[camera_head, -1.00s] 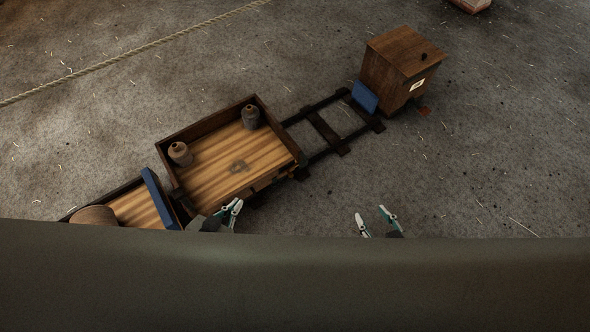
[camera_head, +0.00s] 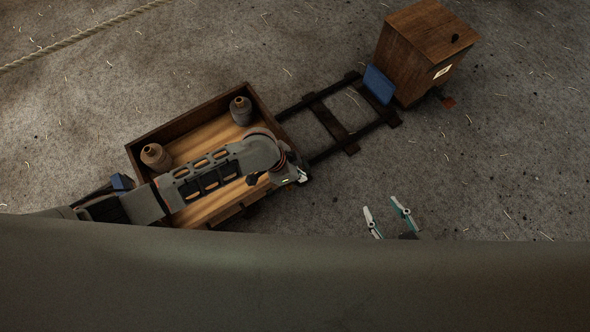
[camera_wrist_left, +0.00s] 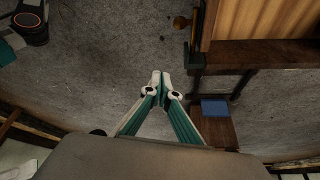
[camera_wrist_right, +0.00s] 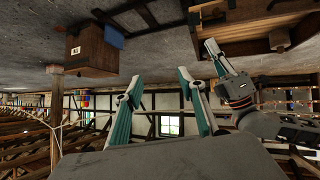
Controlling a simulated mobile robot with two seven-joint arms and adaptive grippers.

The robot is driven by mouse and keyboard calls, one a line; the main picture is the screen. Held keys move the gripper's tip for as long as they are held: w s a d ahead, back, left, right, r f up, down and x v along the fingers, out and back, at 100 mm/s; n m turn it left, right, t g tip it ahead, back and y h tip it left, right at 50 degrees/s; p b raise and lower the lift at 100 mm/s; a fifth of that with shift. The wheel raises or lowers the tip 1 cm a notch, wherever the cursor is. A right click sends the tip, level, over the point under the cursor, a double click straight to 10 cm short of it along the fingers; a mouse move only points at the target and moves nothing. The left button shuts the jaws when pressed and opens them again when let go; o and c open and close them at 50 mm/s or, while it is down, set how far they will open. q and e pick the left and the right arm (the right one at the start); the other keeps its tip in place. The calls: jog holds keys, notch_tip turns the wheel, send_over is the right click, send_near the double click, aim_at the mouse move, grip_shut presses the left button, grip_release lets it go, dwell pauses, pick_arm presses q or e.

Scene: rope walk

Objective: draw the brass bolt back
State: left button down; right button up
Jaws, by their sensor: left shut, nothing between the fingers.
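A small brass-coloured knob (camera_wrist_left: 181,22), which looks like the bolt's handle, shows on the side of the wooden cart (camera_wrist_left: 245,55) in the left wrist view. I cannot make out the bolt in the head view. My left gripper (camera_wrist_left: 160,76) is shut and empty, apart from the knob, which lies above and right of the fingertips in that view. In the head view my left arm crosses over the cart (camera_head: 183,122), and the left gripper (camera_head: 302,175) is at its right edge. My right gripper (camera_head: 388,213) is open and empty over the floor, right of the cart.
Two spools (camera_head: 155,156) (camera_head: 240,110) stand in the cart. A short dark track (camera_head: 330,122) runs from it to a wooden box (camera_head: 425,45) with a blue pad (camera_head: 379,85). A rope (camera_head: 80,36) crosses the upper left. Floor at right is clear.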

pick_arm(q)
jog(key=shift+w+a+f+y, duration=0.4)
jog(key=shift+w+a+f, duration=0.2)
jog(key=shift+w+a, duration=0.15)
pick_arm(e)
jog(key=shift+w, duration=0.45)
jog(key=shift+s+f, duration=0.1)
jog(key=shift+s, duration=0.1)
pick_arm(q)
notch_tip(320, 180, down, 10)
jog(key=b, duration=0.5)
jog(key=shift+a, duration=0.2)
pick_arm(e)
jog(key=shift+m+t+y, duration=0.4)
jog(key=shift+y, duration=0.2)
jog(key=a, duration=0.1)
jog(key=w+a+r, duration=0.1)
jog(key=a, duration=0.2)
jog(key=shift+w+r, duration=0.2)
jog(key=shift+r, duration=0.05)
